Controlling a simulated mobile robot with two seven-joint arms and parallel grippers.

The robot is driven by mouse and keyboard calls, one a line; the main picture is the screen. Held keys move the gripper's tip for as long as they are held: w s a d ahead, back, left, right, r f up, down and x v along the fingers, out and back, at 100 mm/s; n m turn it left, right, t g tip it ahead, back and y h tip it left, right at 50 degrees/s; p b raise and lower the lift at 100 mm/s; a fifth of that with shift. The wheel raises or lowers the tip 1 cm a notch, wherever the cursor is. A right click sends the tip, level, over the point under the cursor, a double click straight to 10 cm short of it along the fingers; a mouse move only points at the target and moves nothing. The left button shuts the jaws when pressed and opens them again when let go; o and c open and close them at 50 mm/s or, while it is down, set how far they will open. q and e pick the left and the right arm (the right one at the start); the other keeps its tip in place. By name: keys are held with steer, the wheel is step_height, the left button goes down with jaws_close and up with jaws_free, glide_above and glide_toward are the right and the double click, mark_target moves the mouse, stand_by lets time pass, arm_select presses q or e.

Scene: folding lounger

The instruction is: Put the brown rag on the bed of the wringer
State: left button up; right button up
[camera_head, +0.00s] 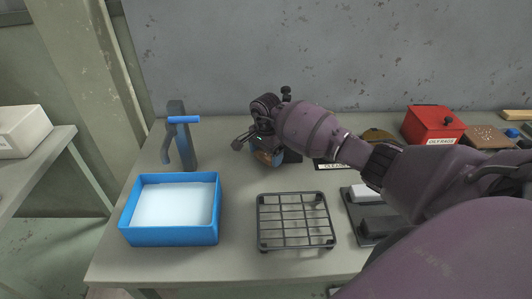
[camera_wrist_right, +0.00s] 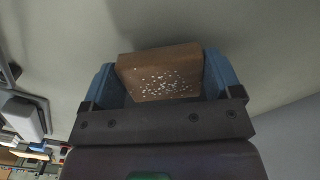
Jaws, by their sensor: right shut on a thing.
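In the wrist view a brown, block-like rag (camera_wrist_right: 162,73) with white specks sits between the two blue fingers of my right gripper (camera_wrist_right: 163,85). The gripper is shut on it. In the head view my right gripper (camera_head: 268,155) is above the back middle of the table, behind the wire rack, and a little of the brown rag (camera_head: 264,158) shows there. A grey upright device with a blue bar (camera_head: 180,140) stands at the back left, and a dark plate with a pale block and a dark block (camera_head: 365,215) lies partly under my arm; I cannot tell which is the wringer. My left gripper is not in view.
A blue tub (camera_head: 170,236) of pale liquid stands front left. A black wire rack (camera_head: 295,222) stands in the middle. A red box (camera_head: 432,126) labelled for oily rags and a brown speckled piece (camera_head: 488,136) are at the back right. Table space between tub and rack is clear.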

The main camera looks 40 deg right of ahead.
mark_target(266, 155)
steer(key=shift+f, duration=0.15)
steer(key=o, duration=0.8)
step_height(266, 155, up, 12)
steer(key=shift+r, duration=0.2)
steer(key=shift+s, duration=0.1)
